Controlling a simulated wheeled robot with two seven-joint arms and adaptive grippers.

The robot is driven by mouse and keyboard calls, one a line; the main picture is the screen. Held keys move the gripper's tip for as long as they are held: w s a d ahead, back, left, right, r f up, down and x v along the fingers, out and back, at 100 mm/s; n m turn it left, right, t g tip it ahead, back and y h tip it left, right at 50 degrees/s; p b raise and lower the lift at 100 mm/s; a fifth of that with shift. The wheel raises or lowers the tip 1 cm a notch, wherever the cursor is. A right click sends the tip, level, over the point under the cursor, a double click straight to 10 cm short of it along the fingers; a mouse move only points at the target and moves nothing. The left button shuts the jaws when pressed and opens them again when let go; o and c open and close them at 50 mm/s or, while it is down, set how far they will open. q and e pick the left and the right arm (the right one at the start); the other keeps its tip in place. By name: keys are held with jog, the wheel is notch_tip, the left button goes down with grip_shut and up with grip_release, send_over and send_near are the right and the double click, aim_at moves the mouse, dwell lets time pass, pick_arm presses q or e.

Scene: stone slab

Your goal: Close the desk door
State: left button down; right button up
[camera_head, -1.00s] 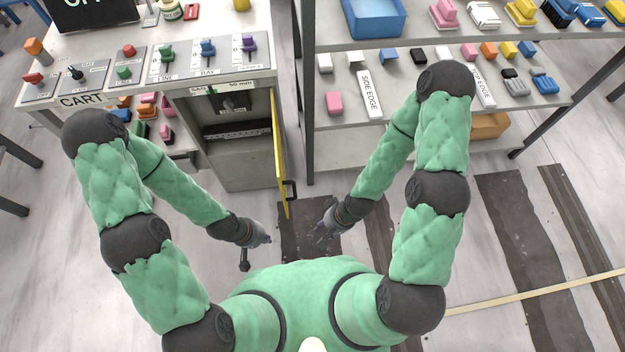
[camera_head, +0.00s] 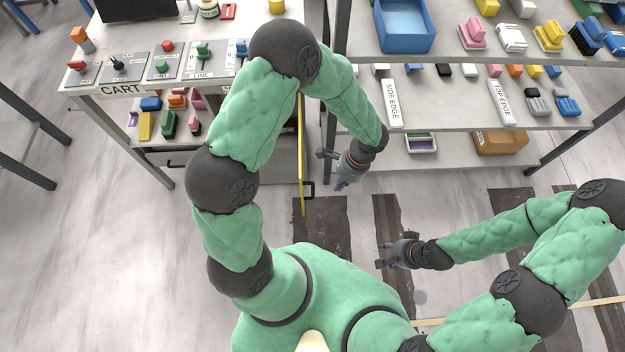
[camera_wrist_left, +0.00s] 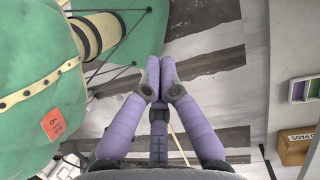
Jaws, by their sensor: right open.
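The desk door (camera_head: 302,160) stands open in the head view, seen nearly edge-on as a thin yellow strip sticking out from the desk toward me. Its dark handle (camera_head: 309,190) is on the right side near the free end. My right gripper (camera_head: 385,255) is open and empty, lower and further right, over the floor.
The desk top (camera_head: 130,50) carries a control panel. A shelf rack (camera_head: 440,140) with bins and coloured parts stands right of the door, its post close to my left gripper. A brown box (camera_head: 500,142) sits on the low shelf. The floor in front is clear.

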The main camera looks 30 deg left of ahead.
aim_at(311, 184)
pick_arm(q)
notch_tip(311, 184, up, 3)
jog(key=w+a+m+y, duration=0.1)
jog(key=w+a+y, duration=0.1)
jog(key=shift+t, duration=0.3)
jog(key=s+a+f+b, duration=0.1)
jog(key=a+f, duration=0.1)
jog(key=f, duration=0.1)
jog(key=s+a+f+b, duration=0.1)
jog(key=a+f+b, duration=0.1)
jog(key=s+a+f+b, duration=0.1)
jog(key=a+f, duration=0.1)
jog(key=f, duration=0.1)
jog(key=shift+s+a+f, duration=0.25)
jog(key=shift+s+f, duration=0.1)
jog(key=shift+s, duration=0.05)
